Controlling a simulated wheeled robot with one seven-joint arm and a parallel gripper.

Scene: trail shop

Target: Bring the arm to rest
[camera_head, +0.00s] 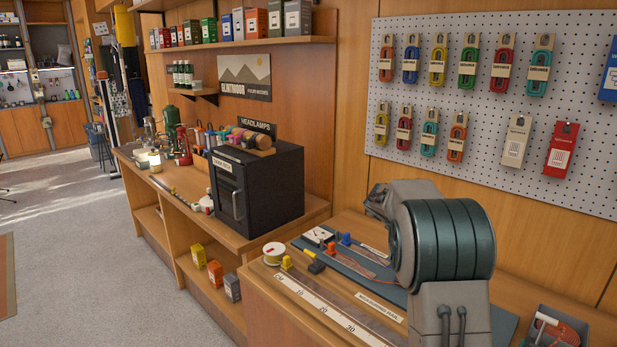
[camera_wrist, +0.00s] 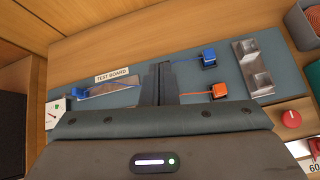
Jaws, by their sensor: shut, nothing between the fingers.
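In the wrist view my gripper (camera_wrist: 158,84) points at the grey-blue test board (camera_wrist: 130,62). Its two dark fingers are together, with nothing between them. A blue clip (camera_wrist: 208,57) and an orange clip (camera_wrist: 218,90) with wires lie on the board, to the right of the fingers. In the head view my arm stands folded in the right foreground, over the near bench. My fingertips are hidden there. The gap between fingers and board cannot be judged.
A black oven-like box (camera_head: 275,190) stands beyond. A pegboard (camera_head: 470,120) with packaged carabiners hangs behind. The carpeted floor (camera_head: 80,240) at left is clear.

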